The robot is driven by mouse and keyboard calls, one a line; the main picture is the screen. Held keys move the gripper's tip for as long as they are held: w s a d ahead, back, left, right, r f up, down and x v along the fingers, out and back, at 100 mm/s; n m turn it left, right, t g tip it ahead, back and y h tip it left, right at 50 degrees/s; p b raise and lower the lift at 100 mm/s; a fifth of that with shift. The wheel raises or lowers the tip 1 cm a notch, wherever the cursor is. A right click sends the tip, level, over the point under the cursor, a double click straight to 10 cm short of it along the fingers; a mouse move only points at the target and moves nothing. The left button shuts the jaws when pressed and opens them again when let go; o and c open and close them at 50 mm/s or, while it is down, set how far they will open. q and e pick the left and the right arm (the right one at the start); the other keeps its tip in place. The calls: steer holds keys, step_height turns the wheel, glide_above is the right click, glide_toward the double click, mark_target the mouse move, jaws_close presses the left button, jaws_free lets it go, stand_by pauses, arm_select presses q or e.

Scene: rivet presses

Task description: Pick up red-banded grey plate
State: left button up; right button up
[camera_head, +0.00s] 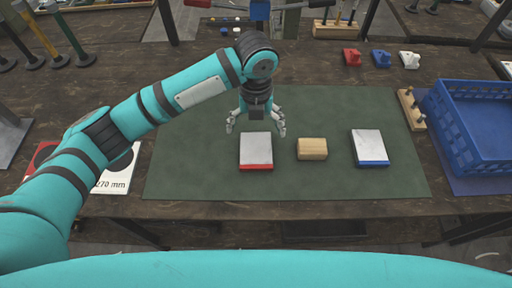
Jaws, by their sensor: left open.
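The red-banded grey plate (256,149) lies flat on the green mat (200,172), its red band along the near edge. My left gripper (256,129) is open above the plate's far end, with one finger to each side of it. From this view I cannot tell how high the fingers are above the mat. Nothing shows between the fingers except the plate's far part below. My right gripper is not in view.
A wooden block (312,149) and a blue-banded grey plate (369,147) lie to the right on the mat. A blue crate (470,160) and a wooden peg rack (411,109) stand further right. Red, blue and white parts sit behind. The mat's front strip is clear.

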mark_target(256, 149)
arm_select(q)
steer(key=f, duration=0.3)
steer(key=shift+w+f, duration=0.2)
steer(key=shift+f, duration=0.2)
step_height(256, 149, down, 2)
steer(key=shift+p, duration=0.3)
step_height(256, 149, down, 4)
steer(key=shift+w+f+p, duration=0.15)
steer(key=shift+f+p, duration=0.05)
steer(key=shift+p, duration=0.35)
steer(key=shift+f, duration=0.35)
steer(key=c, duration=1.4)
steer(key=shift+r, duration=0.1)
steer(key=shift+c, duration=0.9)
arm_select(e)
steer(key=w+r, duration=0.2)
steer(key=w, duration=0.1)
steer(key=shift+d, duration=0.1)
